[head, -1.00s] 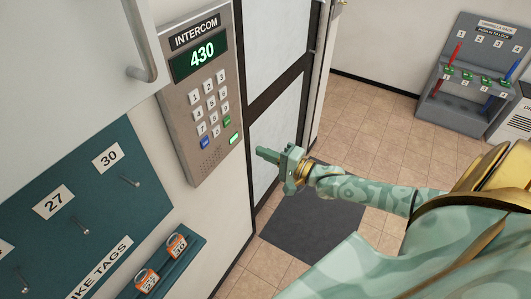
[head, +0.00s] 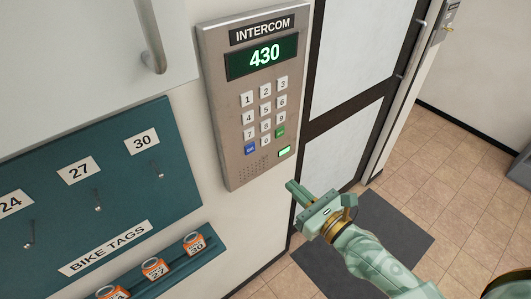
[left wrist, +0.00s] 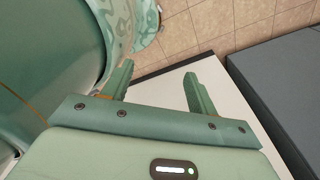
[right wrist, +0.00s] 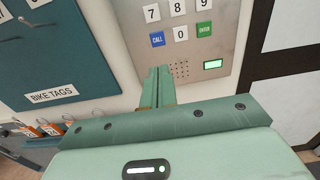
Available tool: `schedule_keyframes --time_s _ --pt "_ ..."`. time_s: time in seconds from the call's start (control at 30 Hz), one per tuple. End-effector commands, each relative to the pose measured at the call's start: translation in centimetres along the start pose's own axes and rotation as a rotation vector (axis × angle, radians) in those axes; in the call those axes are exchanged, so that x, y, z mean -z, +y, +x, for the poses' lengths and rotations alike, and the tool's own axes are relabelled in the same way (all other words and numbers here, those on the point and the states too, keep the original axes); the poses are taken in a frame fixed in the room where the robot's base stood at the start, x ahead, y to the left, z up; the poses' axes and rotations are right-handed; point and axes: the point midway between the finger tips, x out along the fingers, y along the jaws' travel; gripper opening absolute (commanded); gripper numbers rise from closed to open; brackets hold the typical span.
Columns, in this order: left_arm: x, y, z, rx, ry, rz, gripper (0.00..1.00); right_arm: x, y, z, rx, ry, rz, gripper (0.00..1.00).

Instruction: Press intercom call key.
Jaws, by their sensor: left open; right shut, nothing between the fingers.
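The intercom (head: 232,120) is a grey-brown wall panel with a lit green display (head: 262,56) reading 430. Its keypad has white number keys, a blue key (head: 250,149) and a green key (head: 280,132). In the right wrist view the blue key reads CALL (right wrist: 157,39) and the green one ENTER (right wrist: 204,28). My right gripper (head: 292,188) is shut and empty, below and right of the keypad, apart from the panel. In the right wrist view its fingertips (right wrist: 159,70) point at the panel below the CALL key. My left gripper (left wrist: 160,80) is open and empty, away from the intercom.
A teal bike tags board (head: 100,180) with hooks hangs left of the intercom, above a ledge with several orange tags (head: 154,268). A door (head: 350,70) with dark frame stands to the right. A dark mat (head: 385,235) lies on the tiled floor.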

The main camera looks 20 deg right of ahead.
Motion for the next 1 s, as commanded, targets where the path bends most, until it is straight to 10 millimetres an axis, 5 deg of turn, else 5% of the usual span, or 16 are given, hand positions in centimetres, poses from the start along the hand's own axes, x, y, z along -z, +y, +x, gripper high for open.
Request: schedule_keyframes --time_s 0.47,1.0 --pt "-0.4 -1.5 -0.1 0.019 -0.005 0.002 0.59 0.1 0.0 0.6 -0.001 0.002 0.019 0.00" --pt "-0.1 -0.6 -0.3 0.008 -0.002 0.001 0.59 0.1 0.1 10.8 -0.003 0.002 0.018 0.00"
